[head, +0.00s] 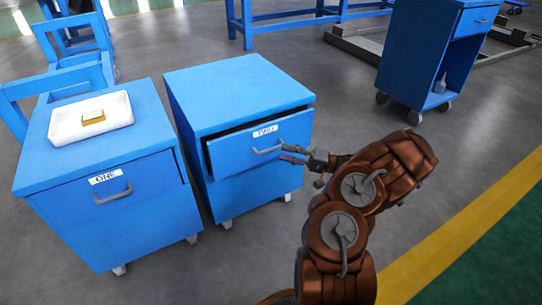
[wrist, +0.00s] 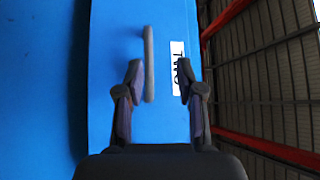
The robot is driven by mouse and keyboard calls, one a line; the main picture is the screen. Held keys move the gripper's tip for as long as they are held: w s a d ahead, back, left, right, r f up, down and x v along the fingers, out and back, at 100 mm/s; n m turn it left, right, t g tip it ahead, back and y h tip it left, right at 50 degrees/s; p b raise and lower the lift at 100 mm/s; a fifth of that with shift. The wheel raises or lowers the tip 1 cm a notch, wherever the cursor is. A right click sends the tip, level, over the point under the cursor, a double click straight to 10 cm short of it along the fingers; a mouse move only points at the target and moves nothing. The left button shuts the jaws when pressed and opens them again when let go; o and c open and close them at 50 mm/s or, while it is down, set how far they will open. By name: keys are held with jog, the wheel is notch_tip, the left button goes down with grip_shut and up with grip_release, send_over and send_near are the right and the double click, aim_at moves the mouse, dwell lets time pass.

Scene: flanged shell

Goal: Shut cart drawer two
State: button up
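The cart labelled TWO (head: 245,185) is a blue cabinet on casters. Its top drawer (head: 226,156) stands partly open, with a dark gap above its front. The drawer has a grey bar handle (head: 266,150) and a white TWO label (head: 265,131). My gripper (head: 293,155) is at the right of the handle, facing the drawer front. In the wrist view my gripper (wrist: 158,82) has its fingers apart, with the handle (wrist: 149,65) between them, nearer the left finger. The label also shows there (wrist: 178,68), near the right finger. Contact with the handle cannot be told.
A blue cart labelled ONE (head: 115,220) stands at the left, its drawer looking shut. A white tray (head: 62,130) with a small yellowish block (head: 93,117) lies on its top. Another blue cart (head: 415,60) stands at the back right.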

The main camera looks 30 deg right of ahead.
aim_at(271, 150)
jog(key=shift+h, duration=0.3)
jog(key=shift+w+a+f+b, duration=0.1)
jog(key=shift+w+a+b, duration=0.4)
jog(key=shift+w, duration=0.4)
jog(key=shift+w+a+f+b, duration=0.1)
jog(key=shift+w+a+b, duration=0.2)
jog(key=shift+w+a, duration=0.45)
jog(key=shift+w+a+f+b, duration=0.1)
jog(key=shift+w+a+b, duration=0.35)
jog(key=shift+w, duration=0.55)
grip_shut()
